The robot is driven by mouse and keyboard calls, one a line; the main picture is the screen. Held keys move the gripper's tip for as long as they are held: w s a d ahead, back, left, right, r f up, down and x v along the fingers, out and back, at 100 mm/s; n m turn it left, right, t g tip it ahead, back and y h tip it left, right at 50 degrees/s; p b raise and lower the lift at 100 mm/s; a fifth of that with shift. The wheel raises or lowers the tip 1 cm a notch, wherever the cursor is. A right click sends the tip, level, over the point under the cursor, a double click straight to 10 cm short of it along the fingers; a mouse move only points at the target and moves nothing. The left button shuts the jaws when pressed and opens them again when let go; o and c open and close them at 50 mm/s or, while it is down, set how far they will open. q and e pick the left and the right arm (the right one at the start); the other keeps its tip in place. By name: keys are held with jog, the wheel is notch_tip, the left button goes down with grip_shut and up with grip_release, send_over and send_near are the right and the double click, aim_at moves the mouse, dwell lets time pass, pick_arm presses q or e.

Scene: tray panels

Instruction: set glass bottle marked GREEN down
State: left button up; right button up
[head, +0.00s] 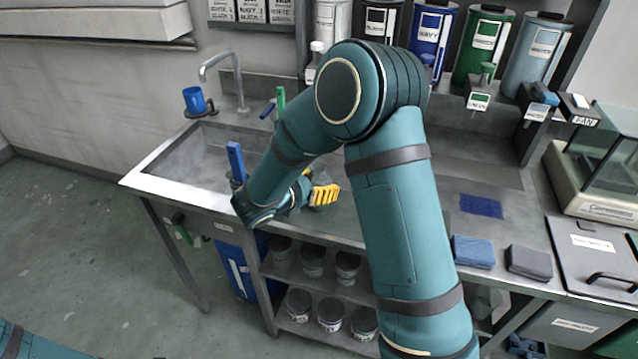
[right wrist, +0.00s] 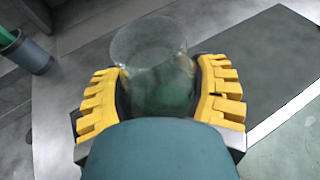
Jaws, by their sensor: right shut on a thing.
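My right gripper (head: 322,192) reaches over the counter (head: 362,228) just right of the sink, its yellow fingers partly hidden by my arm. In the right wrist view my right gripper (right wrist: 158,88) is shut on a clear glass bottle (right wrist: 155,62) with a greenish tint in its lower part. The yellow pads press on both its sides. No marking on it is readable, and its base is hidden by the gripper body. I cannot tell whether it touches the counter. My left gripper is out of view.
The sink (head: 160,165) has a tap and a blue cup (head: 194,100) on its rim. Large labelled canisters (head: 483,48) stand at the back. Blue (head: 474,251) and dark (head: 529,262) blocks lie right of my arm, near a blue patch (head: 481,206). A glass-sided case (head: 605,160) stands far right.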

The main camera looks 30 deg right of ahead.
jog(key=o, duration=1.3)
jog(key=shift+f, duration=0.1)
jog(key=shift+o, duration=0.2)
